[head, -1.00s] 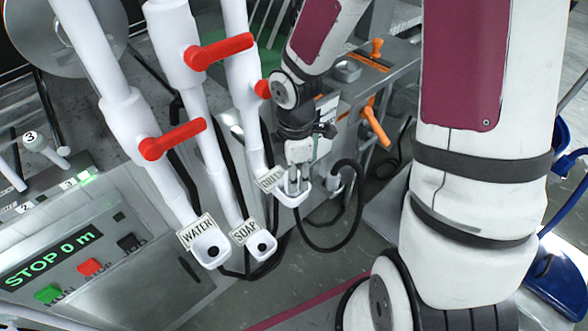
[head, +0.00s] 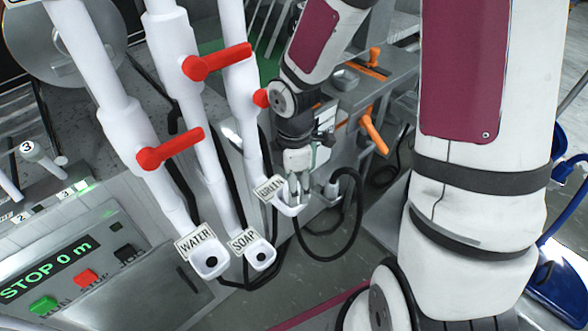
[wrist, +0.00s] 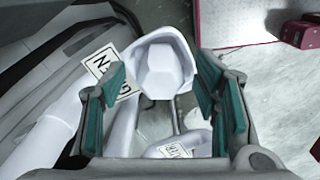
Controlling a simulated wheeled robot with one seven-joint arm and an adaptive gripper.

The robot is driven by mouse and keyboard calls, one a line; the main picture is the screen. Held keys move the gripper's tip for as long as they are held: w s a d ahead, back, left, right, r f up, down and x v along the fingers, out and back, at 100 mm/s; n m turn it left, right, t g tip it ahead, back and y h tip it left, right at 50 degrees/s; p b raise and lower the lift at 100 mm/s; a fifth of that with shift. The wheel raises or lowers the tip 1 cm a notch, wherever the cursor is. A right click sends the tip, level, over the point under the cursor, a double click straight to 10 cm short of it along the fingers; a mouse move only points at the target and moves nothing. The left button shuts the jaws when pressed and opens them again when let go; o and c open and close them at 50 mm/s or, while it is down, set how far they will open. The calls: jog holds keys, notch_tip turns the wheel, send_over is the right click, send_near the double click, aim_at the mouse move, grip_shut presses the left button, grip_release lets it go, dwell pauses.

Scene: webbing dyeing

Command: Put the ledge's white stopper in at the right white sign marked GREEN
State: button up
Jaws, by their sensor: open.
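My gripper (head: 295,196) is open at the small white cup (head: 290,211) beside the white sign marked GREEN (head: 268,189). In the wrist view, the gripper's teal finger pads stand apart on either side of that cup (wrist: 187,50). A white faceted block, apparently the stopper (wrist: 164,70), sits inside the cup between the open fingers. It covers the cup's middle, and no dark hole shows there. How deep it sits I cannot tell. The GREEN sign (wrist: 108,75) is partly hidden by the left finger. The ledge is not clearly in view.
White pipes with red levers (head: 216,62) rise behind. A black cable (head: 352,215) loops close on the right. A control panel (head: 70,270) stands at lower left.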

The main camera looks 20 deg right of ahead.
notch_tip(320, 180, up, 12)
jog(key=s+r+m+t, duration=0.5)
jog(key=s+r+m, duration=0.8)
jog(key=m, duration=0.3)
jog(key=shift+s+a+r, duration=0.15)
jog(key=shift+s+r, duration=0.15)
jog(key=shift+r, duration=0.2)
